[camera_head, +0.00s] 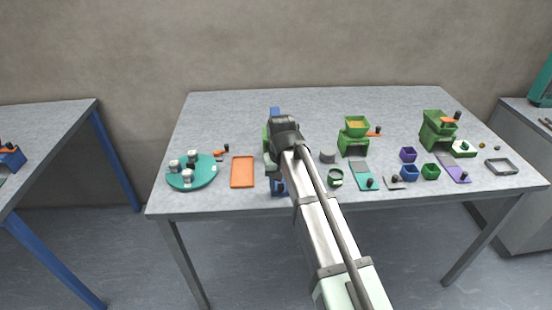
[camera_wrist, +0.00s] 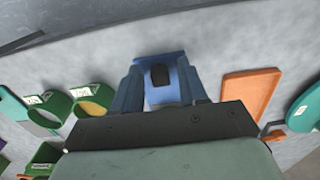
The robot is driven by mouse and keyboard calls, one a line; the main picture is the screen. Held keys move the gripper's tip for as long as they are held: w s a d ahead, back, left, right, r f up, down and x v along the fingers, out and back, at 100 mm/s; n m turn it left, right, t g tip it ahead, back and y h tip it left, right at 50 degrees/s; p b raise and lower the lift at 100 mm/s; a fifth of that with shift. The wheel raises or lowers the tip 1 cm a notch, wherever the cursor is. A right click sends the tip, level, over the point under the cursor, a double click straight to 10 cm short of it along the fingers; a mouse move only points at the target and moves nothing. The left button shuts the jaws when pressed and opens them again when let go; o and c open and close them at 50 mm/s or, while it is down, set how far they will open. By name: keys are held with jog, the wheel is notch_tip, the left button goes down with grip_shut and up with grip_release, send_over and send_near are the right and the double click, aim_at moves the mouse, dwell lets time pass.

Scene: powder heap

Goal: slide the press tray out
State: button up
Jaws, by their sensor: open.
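The blue press (camera_head: 275,111) stands left of the table's middle, mostly hidden behind my arm in the head view. A blue part of it shows at its front foot. In the wrist view a blue tray front (camera_wrist: 164,59) with a black knob (camera_wrist: 160,76) points toward the table's front edge. My gripper (camera_wrist: 158,80) is open, with one blue-grey finger on each side of the knob. I cannot tell whether the fingers touch it. In the head view my gripper (camera_head: 284,140) is over the press and its fingertips are hidden.
An orange tray (camera_head: 243,172) and a teal turntable (camera_head: 192,172) with small jars lie to the left. To the right stand a green ring cup (camera_head: 336,177), a green hopper (camera_head: 354,143) and several small boxes. The table's back is clear.

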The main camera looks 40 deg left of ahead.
jog(key=shift+r, duration=0.1)
jog(key=shift+r, duration=3.7)
jog(key=shift+w, duration=0.15)
